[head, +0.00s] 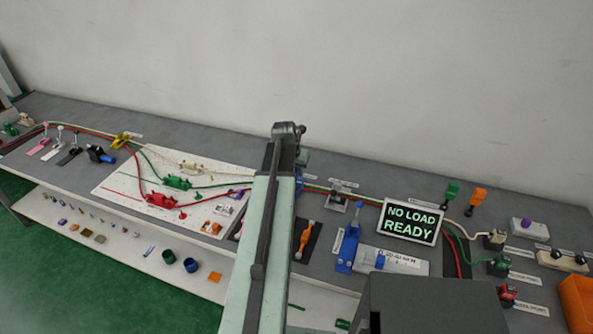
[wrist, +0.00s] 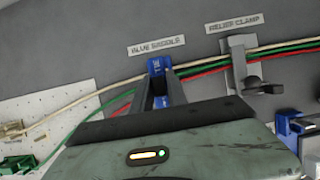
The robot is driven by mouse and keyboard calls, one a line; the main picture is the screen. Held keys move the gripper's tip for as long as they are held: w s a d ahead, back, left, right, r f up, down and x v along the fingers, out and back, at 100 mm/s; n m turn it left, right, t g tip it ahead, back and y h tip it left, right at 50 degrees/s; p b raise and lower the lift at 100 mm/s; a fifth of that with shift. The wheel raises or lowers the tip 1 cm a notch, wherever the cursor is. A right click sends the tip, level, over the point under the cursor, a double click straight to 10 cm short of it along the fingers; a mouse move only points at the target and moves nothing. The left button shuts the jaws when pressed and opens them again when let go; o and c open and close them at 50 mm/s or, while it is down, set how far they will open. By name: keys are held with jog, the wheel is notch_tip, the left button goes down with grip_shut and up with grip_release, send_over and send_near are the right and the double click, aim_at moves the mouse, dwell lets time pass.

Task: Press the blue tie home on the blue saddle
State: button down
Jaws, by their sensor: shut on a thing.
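The blue saddle (wrist: 156,65) stands at the back of the bench below a "BLUE SADDLE" label, at top centre in the wrist view. In the head view my arm hides most of it, and a bit of blue shows beside the arm. My gripper (wrist: 160,88) reaches up to the saddle, with its two dark fingers around a small blue piece. This looks like the blue tie, but I cannot clearly separate it from the saddle or tell how it is seated.
Cream, green and red cables (wrist: 205,69) run along the bench past the saddle. The relief clamp (wrist: 242,65) stands to its right. In the head view, a white board (head: 125,187) lies left, and a "NO LOAD READY" display (head: 410,222) and blue lever fixture (head: 348,246) stand right.

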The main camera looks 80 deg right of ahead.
jog(key=shift+f+b, duration=0.8)
jog(key=shift+f+b, duration=0.7)
jog(key=shift+b, duration=0.05)
jog(key=shift+f, duration=0.1)
jog(key=shift+f+b, duration=0.55)
jog(key=shift+b, duration=0.05)
